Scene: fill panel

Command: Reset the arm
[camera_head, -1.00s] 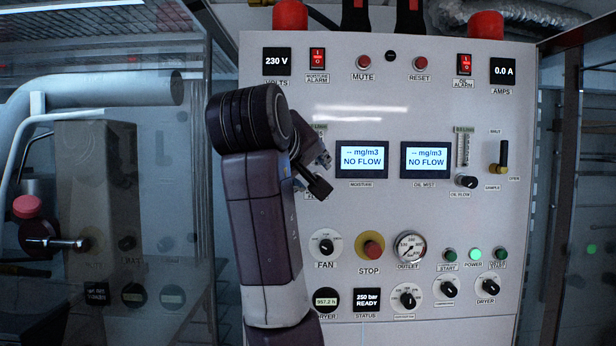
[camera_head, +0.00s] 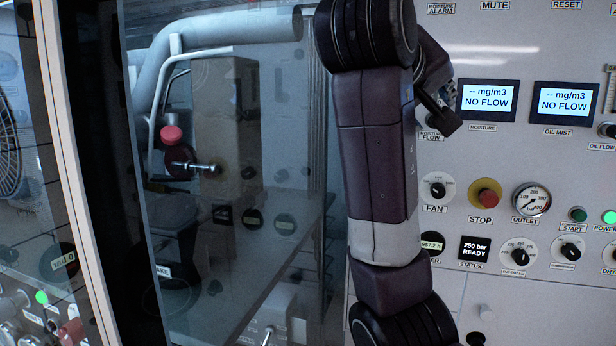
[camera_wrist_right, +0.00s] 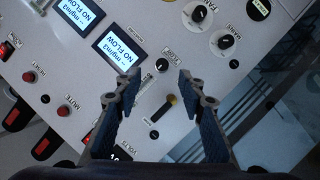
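My right arm stands upright in the middle of the head view, in front of the panel's left side. Its gripper (camera_head: 442,108) is partly hidden behind the arm, just left of the moisture display (camera_head: 487,101). In the right wrist view my right gripper (camera_wrist_right: 158,85) is open, with its two fingers spread apart. A black lever with a yellow end (camera_wrist_right: 163,109) shows between the fingers, apparently on the panel beyond them. I cannot tell how far it is from the fingertips. My left gripper is not in view.
The grey control panel (camera_head: 450,190) fills the right, with a red stop button (camera_head: 485,197), an outlet gauge (camera_head: 531,200) and several knobs. A glass partition (camera_head: 290,130) stands left of the arm, with pipes and a red-capped valve (camera_head: 172,135) behind it.

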